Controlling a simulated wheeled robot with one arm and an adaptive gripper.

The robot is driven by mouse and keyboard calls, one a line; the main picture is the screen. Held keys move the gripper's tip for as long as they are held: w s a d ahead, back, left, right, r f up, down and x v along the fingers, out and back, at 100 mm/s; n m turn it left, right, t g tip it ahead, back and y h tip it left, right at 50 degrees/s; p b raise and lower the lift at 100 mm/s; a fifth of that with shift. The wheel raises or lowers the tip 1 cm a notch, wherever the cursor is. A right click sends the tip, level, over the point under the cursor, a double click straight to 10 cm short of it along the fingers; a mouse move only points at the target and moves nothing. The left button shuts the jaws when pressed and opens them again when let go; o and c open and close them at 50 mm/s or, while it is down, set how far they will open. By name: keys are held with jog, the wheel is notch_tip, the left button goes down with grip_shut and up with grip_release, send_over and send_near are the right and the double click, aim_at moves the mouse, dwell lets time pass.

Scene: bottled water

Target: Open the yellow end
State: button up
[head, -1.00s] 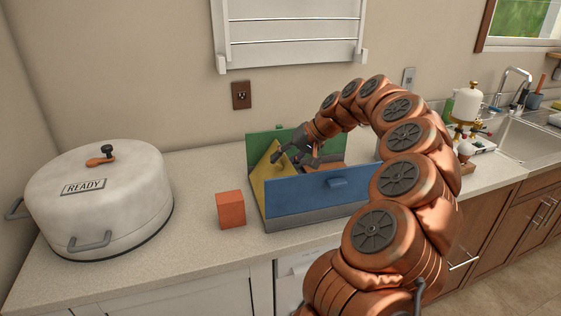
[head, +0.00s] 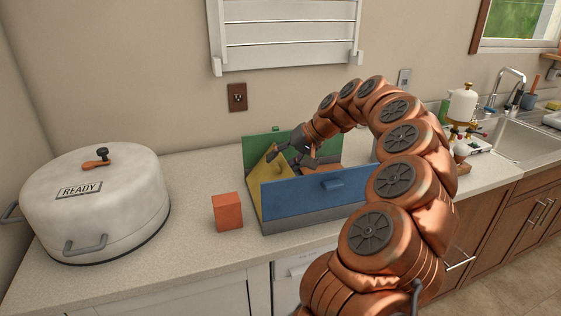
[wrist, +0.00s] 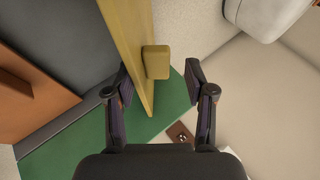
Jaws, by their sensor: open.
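The box on the counter has a yellow end (head: 270,184) on its left, a blue front panel (head: 315,190), and a green back panel (head: 262,146). The yellow end is upright, partly hidden by the blue panel. In the wrist view, the yellow end (wrist: 130,45) shows almost edge-on, with a yellow knob (wrist: 157,62) on its outer face. My gripper (head: 287,156) is over the box at the yellow end. In the wrist view, my gripper (wrist: 159,76) is open, with one finger on each side of the panel edge and knob. Contact cannot be told.
An orange cube (head: 227,211) stands on the counter left of the box. A large white pot (head: 95,205) marked READY stands further left. A sink (head: 520,136) and small items are at the right. My arm hides the box's right side.

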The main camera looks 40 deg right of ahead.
jog(key=v, duration=1.1)
jog(key=shift+d+r, duration=0.15)
jog(key=shift+d, duration=0.05)
jog(key=shift+s, duration=0.15)
jog(key=s+a+n+g, duration=0.2)
jog(key=a+n, duration=0.1)
jog(key=a, duration=1.1)
jog(key=s+a+n+g, duration=0.3)
jog(key=a, duration=1.1)
jog(key=s+a+f+g+h+p, duration=0.1)
jog(key=s+a+f+g+h, duration=0.1)
jog(key=s+a+f, duration=0.65)
jog(key=s+d+f+g+h, duration=0.1)
jog(key=s+f, duration=0.2)
jog(key=s, duration=0.4)
jog(key=s+d+f+h, duration=0.1)
jog(key=s+f, duration=0.3)
jog(key=s, duration=0.4)
jog(key=shift+s+d+f+g+h, duration=0.2)
jog(key=shift+d+f+g+h, duration=0.15)
jog(key=shift+d, duration=0.35)
